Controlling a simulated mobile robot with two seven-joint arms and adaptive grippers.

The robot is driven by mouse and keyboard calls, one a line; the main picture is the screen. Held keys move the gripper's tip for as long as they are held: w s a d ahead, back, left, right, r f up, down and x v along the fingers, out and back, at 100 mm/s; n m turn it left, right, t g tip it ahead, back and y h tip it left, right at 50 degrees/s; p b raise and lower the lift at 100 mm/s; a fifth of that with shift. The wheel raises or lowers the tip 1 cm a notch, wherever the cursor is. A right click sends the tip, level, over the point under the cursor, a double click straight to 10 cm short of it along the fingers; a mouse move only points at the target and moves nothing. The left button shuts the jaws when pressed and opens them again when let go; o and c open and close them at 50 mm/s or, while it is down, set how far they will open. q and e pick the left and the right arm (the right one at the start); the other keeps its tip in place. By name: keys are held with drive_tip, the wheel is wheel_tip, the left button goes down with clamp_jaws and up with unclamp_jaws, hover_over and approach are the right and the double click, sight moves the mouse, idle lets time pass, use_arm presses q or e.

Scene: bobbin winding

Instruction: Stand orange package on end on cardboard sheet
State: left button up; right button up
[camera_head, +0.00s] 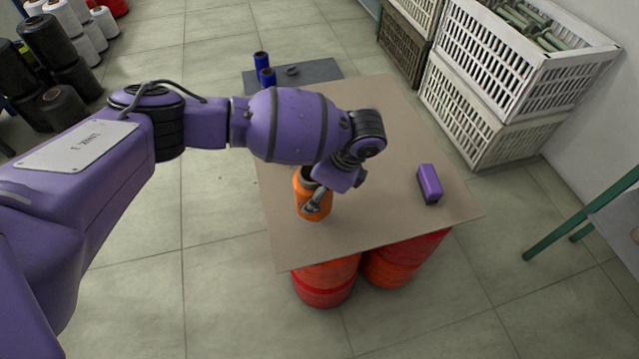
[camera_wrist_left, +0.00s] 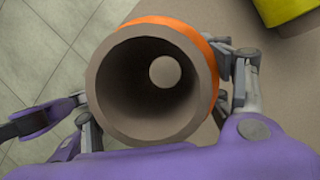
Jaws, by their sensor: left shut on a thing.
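The orange package (camera_head: 300,190) is a hollow-cored cylinder near the front left of the cardboard sheet (camera_head: 400,222). It looks upright in the head view, with its lower end at or just above the sheet; I cannot tell whether they touch. My left gripper (camera_head: 319,200) is shut on it, coming from above and the right. In the left wrist view the package (camera_wrist_left: 205,35) shows its open grey core end to the camera, with a finger on either side. My arm hides part of the sheet behind. My right gripper is not in view.
A yellow thing (camera_wrist_left: 287,9) shows at the wrist view's corner. Red-orange drums (camera_head: 327,282) stand beneath the sheet. White crates (camera_head: 490,115) are at the right.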

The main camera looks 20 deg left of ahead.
use_arm(q)
drive_tip(key=shift+f, duration=1.35)
drive_tip(key=shift+f, duration=0.1)
drive_tip(key=o, duration=1.5)
drive_tip(key=v, duration=1.2)
